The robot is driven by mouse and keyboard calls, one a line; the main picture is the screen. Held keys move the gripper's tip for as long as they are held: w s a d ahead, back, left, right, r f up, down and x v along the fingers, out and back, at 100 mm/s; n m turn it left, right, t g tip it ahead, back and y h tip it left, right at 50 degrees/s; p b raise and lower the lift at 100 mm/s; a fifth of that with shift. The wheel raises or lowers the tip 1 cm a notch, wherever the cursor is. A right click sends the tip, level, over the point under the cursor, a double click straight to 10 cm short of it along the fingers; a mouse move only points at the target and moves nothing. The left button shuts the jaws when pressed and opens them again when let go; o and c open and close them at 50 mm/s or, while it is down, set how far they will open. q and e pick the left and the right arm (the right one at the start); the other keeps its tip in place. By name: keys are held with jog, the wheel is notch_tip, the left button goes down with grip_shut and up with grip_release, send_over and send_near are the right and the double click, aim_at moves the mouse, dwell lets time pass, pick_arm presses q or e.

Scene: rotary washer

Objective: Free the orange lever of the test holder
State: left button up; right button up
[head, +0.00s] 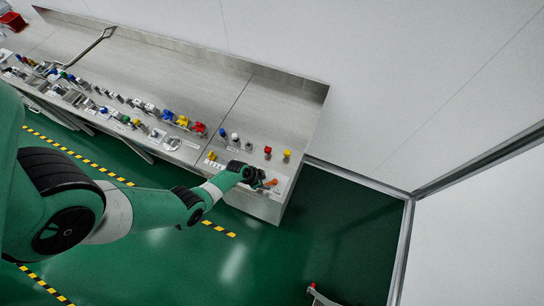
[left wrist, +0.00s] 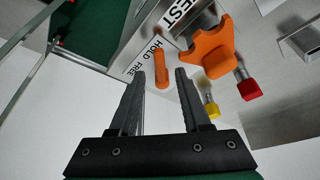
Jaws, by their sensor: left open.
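The orange lever (left wrist: 161,66) shows in the left wrist view as a short upright bar next to a white label (left wrist: 140,62) reading HOLD and FREE. My left gripper (left wrist: 160,76) is open and empty, its two black fingertips on either side of the lever's lower end in the picture. I cannot tell whether they touch it. In the head view the left gripper (head: 260,180) is over the bench's right end, beside an orange part (head: 272,183). The holder's body is mostly out of sight.
A larger orange star-shaped knob (left wrist: 208,50) is close right of the lever. Red (left wrist: 248,88) and yellow (left wrist: 211,107) parts stand beyond it. The metal bench (head: 265,120) carries several coloured fittings to the left. Green floor (head: 330,225) is open at right.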

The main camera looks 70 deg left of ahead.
pick_arm(q)
jog(key=shift+b+x, duration=0.4)
jog(key=shift+x, duration=0.65)
grip_shut()
